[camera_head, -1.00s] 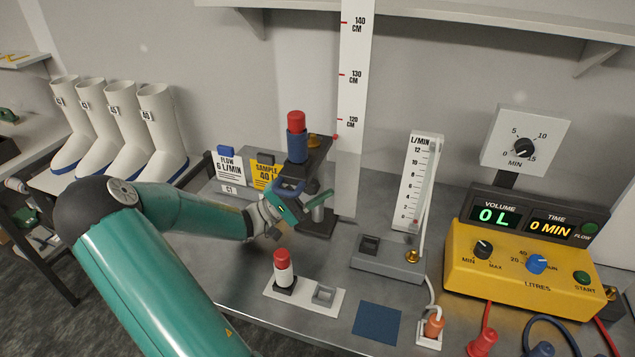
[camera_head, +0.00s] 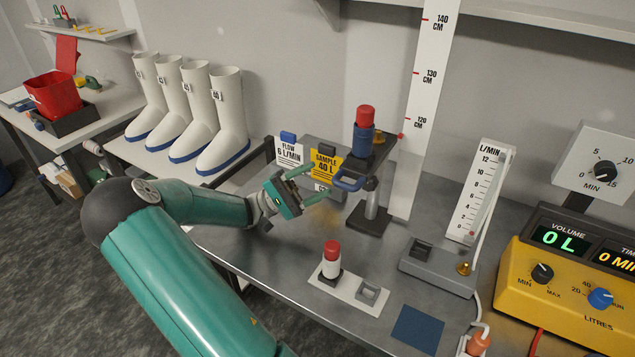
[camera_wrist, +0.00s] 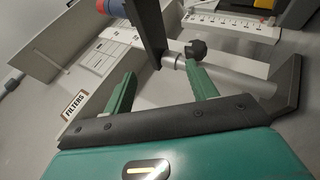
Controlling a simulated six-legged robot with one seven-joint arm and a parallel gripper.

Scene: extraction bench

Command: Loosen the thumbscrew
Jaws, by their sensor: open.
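The thumbscrew (camera_wrist: 195,49) is a black lobed knob on a silver collar of the stand's post (camera_wrist: 235,81) in the wrist view. In the head view the post (camera_head: 372,205) rises from a dark base (camera_head: 368,222), and the knob is too small to make out surely. An upper arm on the post carries a blue cylinder with a red top (camera_head: 364,132). My gripper (camera_head: 311,184) is open and empty, left of the post in the head view. In the wrist view its fingers (camera_wrist: 162,80) point toward the post, with the knob just beyond the right fingertip.
Yellow and white cards (camera_head: 326,165) stand behind my gripper. A red-topped white bottle (camera_head: 331,259) sits on a plate in front. A flow meter (camera_head: 480,190) and yellow control box (camera_head: 570,292) are at right. White boots (camera_head: 222,120) stand at left.

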